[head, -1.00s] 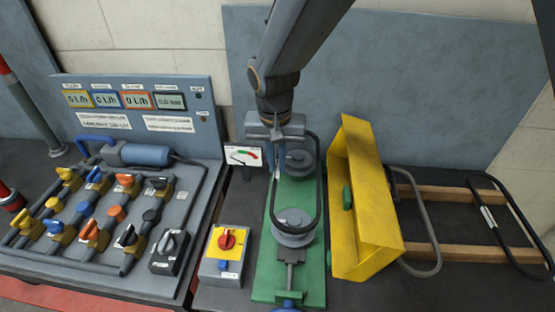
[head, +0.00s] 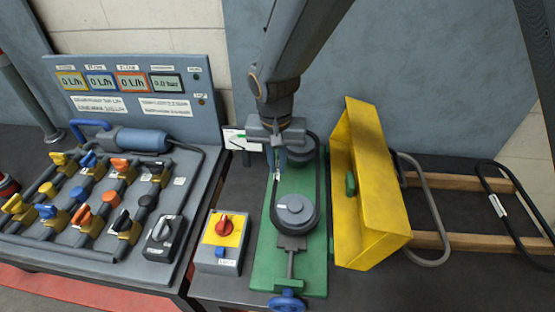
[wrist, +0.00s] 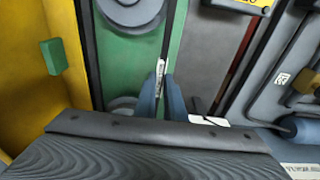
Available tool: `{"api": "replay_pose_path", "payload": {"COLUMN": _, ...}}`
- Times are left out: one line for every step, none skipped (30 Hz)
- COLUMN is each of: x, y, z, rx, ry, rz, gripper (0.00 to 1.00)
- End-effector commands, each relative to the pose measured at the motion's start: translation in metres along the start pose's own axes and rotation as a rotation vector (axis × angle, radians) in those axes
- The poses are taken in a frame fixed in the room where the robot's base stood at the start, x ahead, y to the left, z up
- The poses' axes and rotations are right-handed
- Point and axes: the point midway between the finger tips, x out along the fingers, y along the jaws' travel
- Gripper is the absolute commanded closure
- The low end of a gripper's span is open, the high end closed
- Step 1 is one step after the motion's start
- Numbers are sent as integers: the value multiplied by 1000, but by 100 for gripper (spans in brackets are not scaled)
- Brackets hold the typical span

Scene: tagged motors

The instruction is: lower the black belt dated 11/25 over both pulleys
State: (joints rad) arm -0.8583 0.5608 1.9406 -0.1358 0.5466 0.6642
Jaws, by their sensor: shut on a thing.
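My gripper (head: 278,163) is shut on the left run of a black belt (head: 319,188), at its white tag. The tag also shows between the fingers in the wrist view (wrist: 160,72), its date too small to read. The belt loop surrounds the front grey pulley (head: 295,209) and the rear grey pulley (head: 301,152), which is partly behind my gripper. Both pulleys stand on a green base plate (head: 262,262). In the wrist view the belt's runs pass either side of the pulleys. I cannot tell whether it rests in their grooves.
A yellow guard (head: 367,190) stands close right of the pulleys. Beyond it a grey belt (head: 430,205) and another tagged black belt (head: 515,210) lie on a wooden rack. A red-knobbed switch box (head: 221,240) is at left. A blue handwheel (head: 287,302) is in front.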

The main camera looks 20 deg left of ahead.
Motion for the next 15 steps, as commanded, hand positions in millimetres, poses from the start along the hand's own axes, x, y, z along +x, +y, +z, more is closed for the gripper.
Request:
{"api": "replay_pose_path", "payload": {"x": 2, "y": 0, "z": 0, "rx": 0, "ry": 0, "rz": 0, "gripper": 100}}
{"api": "replay_pose_path", "payload": {"x": 3, "y": 0, "z": 0, "rx": 0, "ry": 0, "rz": 0, "gripper": 100}}
{"api": "replay_pose_path", "payload": {"x": 3, "y": 0, "z": 0, "rx": 0, "ry": 0, "rz": 0, "gripper": 100}}
{"api": "replay_pose_path", "payload": {"x": 3, "y": 0, "z": 0, "rx": 0, "ry": 0, "rz": 0, "gripper": 100}}
{"api": "replay_pose_path", "payload": {"x": 4, "y": 0, "z": 0, "rx": 0, "ry": 0, "rz": 0, "gripper": 100}}
{"api": "replay_pose_path", "payload": {"x": 4, "y": 0, "z": 0, "rx": 0, "ry": 1, "rz": 0, "gripper": 100}}
{"api": "replay_pose_path", "payload": {"x": 4, "y": 0, "z": 0, "rx": 0, "ry": 1, "rz": 0, "gripper": 100}}
{"api": "replay_pose_path", "payload": {"x": 3, "y": 0, "z": 0, "rx": 0, "ry": 1, "rz": 0, "gripper": 100}}
{"api": "replay_pose_path", "payload": {"x": 3, "y": 0, "z": 0, "rx": 0, "ry": 1, "rz": 0, "gripper": 100}}
{"api": "replay_pose_path", "payload": {"x": 3, "y": 0, "z": 0, "rx": 0, "ry": 1, "rz": 0, "gripper": 100}}
{"api": "replay_pose_path", "payload": {"x": 3, "y": 0, "z": 0, "rx": 0, "ry": 1, "rz": 0, "gripper": 100}}
{"api": "replay_pose_path", "payload": {"x": 3, "y": 0, "z": 0, "rx": 0, "ry": 1, "rz": 0, "gripper": 85}}
{"api": "replay_pose_path", "payload": {"x": 3, "y": 0, "z": 0, "rx": 0, "ry": 1, "rz": 0, "gripper": 80}}
{"api": "replay_pose_path", "payload": {"x": 3, "y": 0, "z": 0, "rx": 0, "ry": 1, "rz": 0, "gripper": 75}}
{"api": "replay_pose_path", "payload": {"x": 3, "y": 0, "z": 0, "rx": -1, "ry": 1, "rz": 0, "gripper": 69}}
